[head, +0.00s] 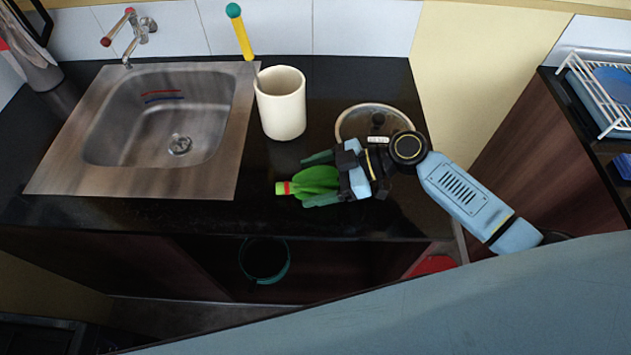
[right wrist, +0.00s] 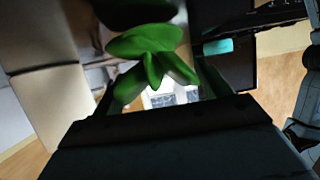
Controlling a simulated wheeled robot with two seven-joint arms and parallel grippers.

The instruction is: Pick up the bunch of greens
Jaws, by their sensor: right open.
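The bunch of greens (head: 318,180) has green leaves and a pale stem end with a red band pointing left. In the head view it is at the front of the black counter, right of the sink. My right gripper (head: 318,178) is open, with its fingers on either side of the leaves. In the right wrist view the leaves of the greens (right wrist: 150,55) show between the fingers of my right gripper (right wrist: 165,90). I cannot tell whether the fingers touch the leaves. My left gripper is not in view.
A white cup (head: 281,108) with a yellow-handled utensil (head: 241,35) stands behind the greens. A round lid (head: 350,118) lies behind my right gripper. The steel sink (head: 150,125) is at left. A dish rack (head: 603,95) stands at far right.

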